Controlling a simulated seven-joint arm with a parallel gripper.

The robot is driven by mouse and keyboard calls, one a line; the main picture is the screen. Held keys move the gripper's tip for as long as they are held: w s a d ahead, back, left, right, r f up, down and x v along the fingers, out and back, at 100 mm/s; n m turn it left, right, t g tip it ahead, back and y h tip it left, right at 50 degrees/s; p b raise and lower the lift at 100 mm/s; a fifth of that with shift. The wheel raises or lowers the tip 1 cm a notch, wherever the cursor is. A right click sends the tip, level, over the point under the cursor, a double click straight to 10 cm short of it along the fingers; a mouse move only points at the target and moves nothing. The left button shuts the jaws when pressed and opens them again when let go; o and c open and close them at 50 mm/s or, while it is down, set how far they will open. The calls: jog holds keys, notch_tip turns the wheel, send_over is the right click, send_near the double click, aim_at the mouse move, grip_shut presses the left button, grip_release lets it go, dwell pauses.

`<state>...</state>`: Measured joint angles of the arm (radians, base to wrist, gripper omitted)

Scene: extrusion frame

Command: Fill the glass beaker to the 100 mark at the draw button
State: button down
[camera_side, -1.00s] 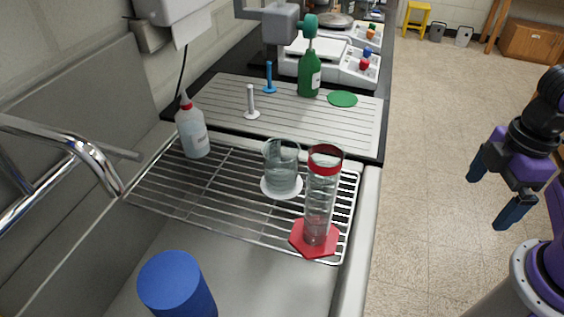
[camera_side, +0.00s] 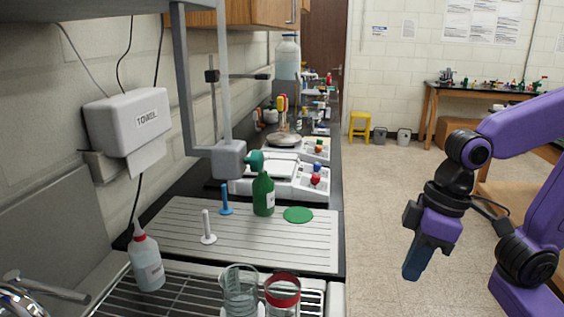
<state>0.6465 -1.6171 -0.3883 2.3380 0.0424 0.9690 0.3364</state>
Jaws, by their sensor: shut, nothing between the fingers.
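The glass beaker (camera_side: 240,294) stands upright on the wire rack at the bottom of the view, its lower part cut off by the frame edge. Its marks and any liquid level are too small to read. My gripper (camera_side: 413,272) hangs in the air to the right, over the floor, well apart from the beaker. Its fingers are together and empty. I cannot pick out a draw button for certain. A grey box (camera_side: 228,160) on a grey upright with a green fitting (camera_side: 255,160) stands beyond the beaker.
A red-collared glass cylinder (camera_side: 283,294) stands close right of the beaker. A wash bottle (camera_side: 147,262) is at left. A green bottle (camera_side: 263,194), white peg (camera_side: 208,228), blue peg (camera_side: 225,200) and green disc (camera_side: 298,214) occupy the ribbed board (camera_side: 270,248).

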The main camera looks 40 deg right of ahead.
aim_at(257, 161)
jog(key=w+a+r+m+t+y, duration=0.1)
jog(key=w+a+r+m+t, duration=0.1)
jog(key=r+m, duration=0.3)
jog(key=w+a+r+m+t+y, duration=0.1)
jog(key=r+m, duration=0.4)
jog(key=r, duration=0.5)
jog(key=w+a+r+m+t+y, duration=0.2)
jog(key=w+a+r+m, duration=0.1)
jog(key=w+r+m, duration=0.2)
notch_tip(257, 161, up, 3)
jog(key=shift+w+f+m+t, duration=0.2)
jog(key=shift+m+t, duration=0.1)
jog(key=shift+m, duration=0.2)
jog(key=shift+w+a+f, duration=0.1)
jog(key=shift+a, duration=0.1)
jog(key=w+a+r+x, duration=0.1)
jog(key=r+x, duration=0.1)
jog(key=x, duration=1)
jog(key=shift+w+a+f, duration=0.2)
jog(key=shift+w+a, duration=0.15)
jog(key=shift+a, duration=0.1)
